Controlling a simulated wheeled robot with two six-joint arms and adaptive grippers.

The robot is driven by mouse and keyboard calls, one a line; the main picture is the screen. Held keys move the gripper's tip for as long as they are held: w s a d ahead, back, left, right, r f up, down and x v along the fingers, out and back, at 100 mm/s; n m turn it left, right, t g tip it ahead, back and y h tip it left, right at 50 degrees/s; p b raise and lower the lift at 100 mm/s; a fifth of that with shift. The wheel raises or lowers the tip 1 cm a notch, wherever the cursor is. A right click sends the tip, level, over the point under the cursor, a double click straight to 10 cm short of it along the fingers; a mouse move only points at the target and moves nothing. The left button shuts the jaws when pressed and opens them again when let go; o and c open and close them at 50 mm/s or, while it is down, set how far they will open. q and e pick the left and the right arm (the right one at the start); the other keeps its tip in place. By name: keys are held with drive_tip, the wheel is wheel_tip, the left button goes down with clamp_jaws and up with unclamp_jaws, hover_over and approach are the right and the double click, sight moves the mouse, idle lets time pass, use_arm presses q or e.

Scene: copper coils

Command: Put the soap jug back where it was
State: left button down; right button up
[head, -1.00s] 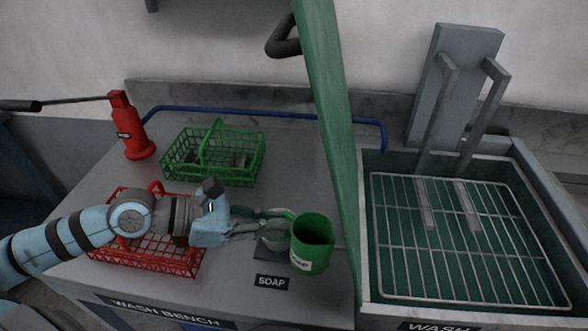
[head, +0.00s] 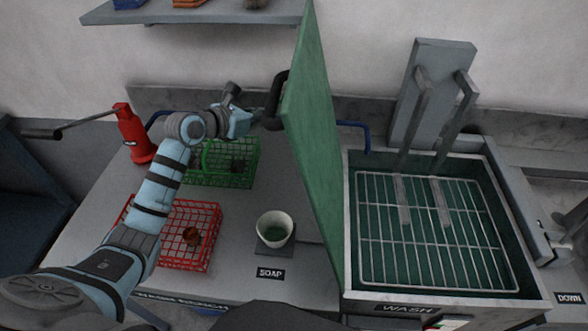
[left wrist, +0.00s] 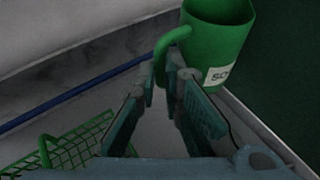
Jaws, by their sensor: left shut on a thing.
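The green soap jug (left wrist: 217,45) shows in the left wrist view, with part of its label. My left gripper (left wrist: 168,78) is shut on its handle, and the jug hangs beyond the fingertips. In the head view my left gripper (head: 256,122) is at the back of the bench, close to the green panel's edge; the jug is hidden there behind the panel. A dark square pad (head: 264,249) lies behind the SOAP label (head: 270,273). A white cup with green inside (head: 274,230) stands on the pad. My right gripper is not in view.
The tall green panel (head: 312,130) with a black handle (head: 275,98) stands between bench and wash basin (head: 350,270). A shelf (head: 200,14) is above.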

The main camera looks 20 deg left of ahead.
use_arm(q)
wheel_tip(320, 180, down, 20)
drive_tip(key=b, duration=0.7)
drive_tip(key=shift+w+f+b, duration=0.1)
drive_tip(key=shift+b, duration=0.3)
drive_tip(key=c, duration=2)
unclamp_jaws()
drive_tip(key=shift+o, duration=1.4)
